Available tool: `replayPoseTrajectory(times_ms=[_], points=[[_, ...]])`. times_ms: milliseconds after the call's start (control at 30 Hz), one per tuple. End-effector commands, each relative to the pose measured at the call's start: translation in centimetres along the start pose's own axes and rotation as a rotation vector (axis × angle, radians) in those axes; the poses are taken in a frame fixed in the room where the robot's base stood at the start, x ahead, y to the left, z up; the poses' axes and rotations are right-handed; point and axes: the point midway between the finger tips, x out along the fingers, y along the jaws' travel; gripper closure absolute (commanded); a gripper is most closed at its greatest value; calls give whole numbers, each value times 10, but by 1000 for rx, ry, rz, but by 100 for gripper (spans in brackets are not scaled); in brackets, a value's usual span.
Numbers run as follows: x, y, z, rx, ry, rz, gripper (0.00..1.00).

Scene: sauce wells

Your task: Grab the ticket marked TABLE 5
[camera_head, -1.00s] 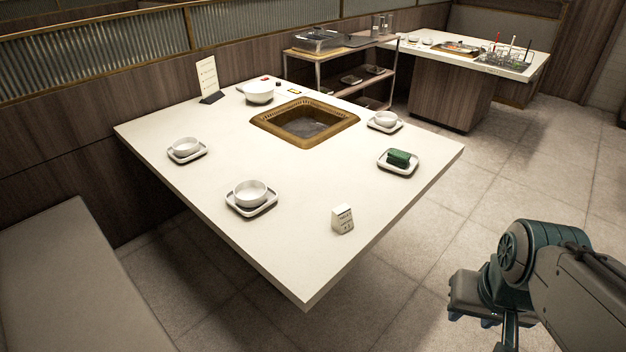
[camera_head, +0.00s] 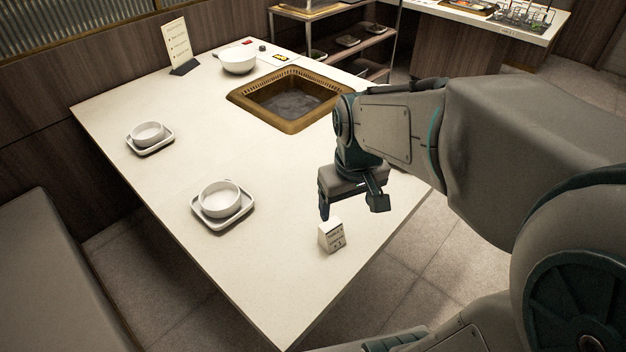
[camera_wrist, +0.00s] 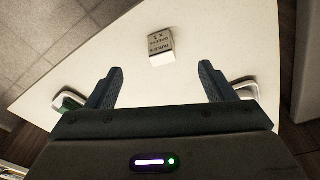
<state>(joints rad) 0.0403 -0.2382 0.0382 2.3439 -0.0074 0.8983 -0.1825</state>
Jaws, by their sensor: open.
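A small white folded ticket (camera_head: 331,236) with dark print stands upright near the front corner of the white table. Its print looks like TABLE with a number, too small to read surely in the head view. In the wrist view the ticket (camera_wrist: 161,46) lies ahead of and between my fingertips, with clear table around it. My gripper (camera_head: 350,205) hangs above the table, just behind the ticket in the head view. Its two fingers are apart with nothing between them, as my gripper also shows in the wrist view (camera_wrist: 161,78).
Two white bowls on square saucers (camera_head: 203,223) (camera_head: 133,150) stand on the left of the table (camera_head: 150,190). A sunken brass-rimmed grill (camera_head: 245,103), a larger bowl (camera_head: 239,66) and a menu card (camera_head: 176,44) are farther back. A green item (camera_wrist: 70,103) on a saucer shows left in the wrist view.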

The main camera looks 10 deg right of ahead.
Motion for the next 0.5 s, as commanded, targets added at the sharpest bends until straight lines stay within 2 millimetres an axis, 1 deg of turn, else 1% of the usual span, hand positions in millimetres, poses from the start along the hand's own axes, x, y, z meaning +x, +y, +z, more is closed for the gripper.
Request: replayPoseTrajectory(times_ms=[33, 200, 333, 500], points=[[17, 1, -11, -42, -27, -7, 24], [50, 7, -41, -168, -85, -31, 24], [68, 10, -55, -229, -113, -47, 24], [82, 13, -61, -263, -128, -58, 24]])
